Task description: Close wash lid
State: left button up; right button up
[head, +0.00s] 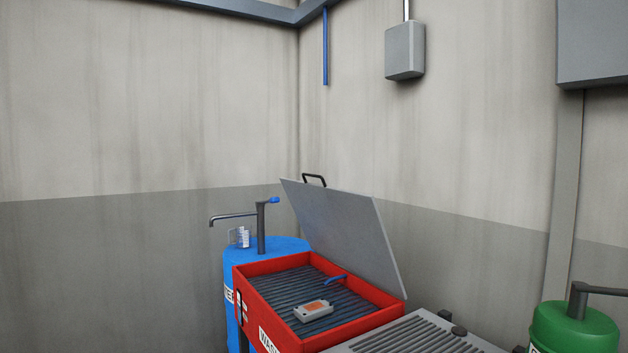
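The wash station is a red open-topped box (362,330) at the lower centre of the head view, with a dark ribbed floor inside. Its grey lid (345,232) stands open, tilted up at the box's back right side. A black handle (314,179) sits on the lid's upper edge. A small light grey block with an orange label (313,310) lies on the ribbed floor. A short blue hose or nozzle (336,280) also shows inside the box. Neither of my grippers is in view.
A blue drum (231,315) with a dark pump tap stands behind and left of the box. A grey slatted surface (420,338) adjoins it on the right. A green container (573,330) stands at the far right. Walls close off the corner behind.

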aim_at(345, 226)
jog(key=i+j+u, duration=0.2)
jog(key=i, duration=0.25)
jog(key=i+j+u, duration=0.2)
jog(key=i, duration=0.3)
